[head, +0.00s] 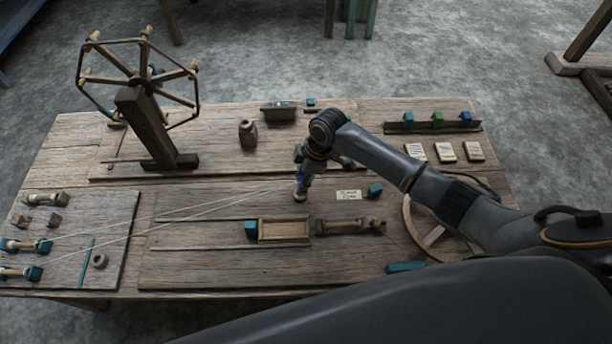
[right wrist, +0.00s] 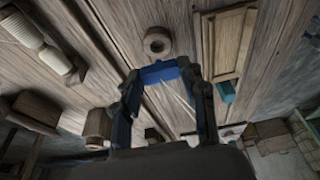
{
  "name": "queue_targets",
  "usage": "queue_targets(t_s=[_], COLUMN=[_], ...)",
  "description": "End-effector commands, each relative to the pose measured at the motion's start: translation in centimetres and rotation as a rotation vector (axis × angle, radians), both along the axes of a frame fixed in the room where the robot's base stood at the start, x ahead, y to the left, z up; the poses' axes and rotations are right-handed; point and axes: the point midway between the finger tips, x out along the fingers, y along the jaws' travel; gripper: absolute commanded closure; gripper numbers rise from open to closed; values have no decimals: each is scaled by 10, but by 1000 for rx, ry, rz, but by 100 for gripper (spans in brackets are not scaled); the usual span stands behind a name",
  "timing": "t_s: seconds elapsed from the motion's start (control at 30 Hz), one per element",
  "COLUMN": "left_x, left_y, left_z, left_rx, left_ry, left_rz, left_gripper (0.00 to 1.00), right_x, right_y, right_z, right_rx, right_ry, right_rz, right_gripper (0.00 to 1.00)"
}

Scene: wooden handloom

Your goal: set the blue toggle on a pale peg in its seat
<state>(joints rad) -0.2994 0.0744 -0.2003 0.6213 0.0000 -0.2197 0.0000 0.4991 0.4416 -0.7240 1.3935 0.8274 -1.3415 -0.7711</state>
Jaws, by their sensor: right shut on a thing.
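My right gripper (head: 300,186) points down over the middle of the table, and its arm reaches in from the right. In the right wrist view (right wrist: 160,75) its two fingers are shut on the blue toggle (right wrist: 160,72), a small bright blue bar between the fingertips. A round wooden piece with a dark hole (right wrist: 157,42) shows just beyond the toggle, apart from it in the picture. In the head view a small pale round piece (head: 300,198) sits just under the fingertips. I cannot tell whether the toggle touches it. My left gripper is not in view.
A wooden tray (head: 284,241) with a teal block (head: 251,228) lies in front of the gripper, beside a dark spindle (head: 350,227). Pale threads cross from the left board. A wheel on a post (head: 141,80) stands back left. A rack (head: 433,128) holds coloured blocks.

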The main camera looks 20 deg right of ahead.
Motion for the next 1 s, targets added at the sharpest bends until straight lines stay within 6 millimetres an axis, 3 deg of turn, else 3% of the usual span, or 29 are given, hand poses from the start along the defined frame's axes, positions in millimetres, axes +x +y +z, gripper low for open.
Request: queue_targets(t_s=[0.37,0.6,0.9,0.93,1.0], left_x=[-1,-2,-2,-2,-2], left_y=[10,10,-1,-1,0], left_z=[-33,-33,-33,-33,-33], left_rx=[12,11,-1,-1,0], left_ry=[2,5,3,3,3], left_rz=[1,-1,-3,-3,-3], left_gripper=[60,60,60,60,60], right_x=[1,-6,-7,-7,-7], right_y=[-4,0,1,1,1], right_z=[-31,-44,-46,-46,-46], right_rx=[-1,-1,0,0,0], right_ry=[0,1,-1,-1,-1], right_rz=[4,-1,-1,-1,-1], right_gripper=[70,70,70,54,39])
